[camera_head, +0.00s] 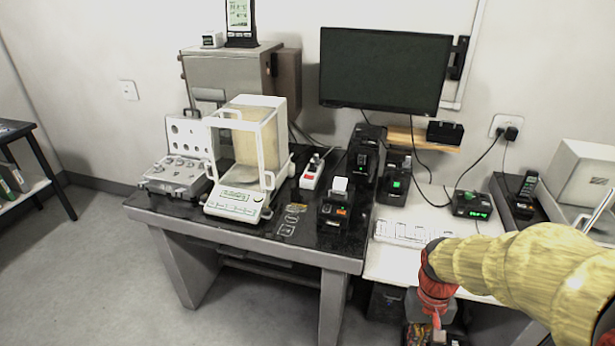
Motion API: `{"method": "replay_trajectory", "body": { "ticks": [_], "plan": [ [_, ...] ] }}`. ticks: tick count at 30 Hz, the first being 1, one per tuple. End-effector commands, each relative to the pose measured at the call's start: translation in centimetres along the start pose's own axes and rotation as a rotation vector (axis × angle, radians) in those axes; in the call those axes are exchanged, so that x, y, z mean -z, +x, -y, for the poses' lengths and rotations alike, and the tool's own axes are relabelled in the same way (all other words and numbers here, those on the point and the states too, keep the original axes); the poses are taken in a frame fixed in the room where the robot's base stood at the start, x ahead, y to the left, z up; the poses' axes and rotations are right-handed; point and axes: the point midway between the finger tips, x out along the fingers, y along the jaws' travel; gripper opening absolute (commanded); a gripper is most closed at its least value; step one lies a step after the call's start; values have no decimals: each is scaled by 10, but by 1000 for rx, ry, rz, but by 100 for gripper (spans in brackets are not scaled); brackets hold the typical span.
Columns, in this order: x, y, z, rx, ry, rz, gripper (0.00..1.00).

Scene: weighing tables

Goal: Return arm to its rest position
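My arm (530,267), in a yellow sleeve, reaches in from the right edge of the head view. It extends leftward in front of the white desk. My gripper (436,317) hangs at its end behind a red-orange cuff, pointing down near the front edge of the white desk. The fingers are small and partly hidden, so I cannot tell whether they are open or shut. No object shows clearly in them.
A dark weighing table (329,255) holds a balance (237,201), an open metal case (176,175) and small printers. The white desk (385,262) carries a keyboard (405,232) and a clock (471,205). A monitor (384,70) hangs behind. Floor at left is clear.

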Motion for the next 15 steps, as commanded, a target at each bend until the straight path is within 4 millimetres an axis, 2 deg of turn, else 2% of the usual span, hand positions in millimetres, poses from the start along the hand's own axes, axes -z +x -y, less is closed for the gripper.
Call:
{"method": "replay_trajectory", "body": {
  "ticks": [1,6,15],
  "plan": [
    [-11,-17,4,2,-10,-27,0],
    [-44,-60,15,9,-32,-113,0],
    [-84,-129,30,24,-80,-351,0]
  ]
}}
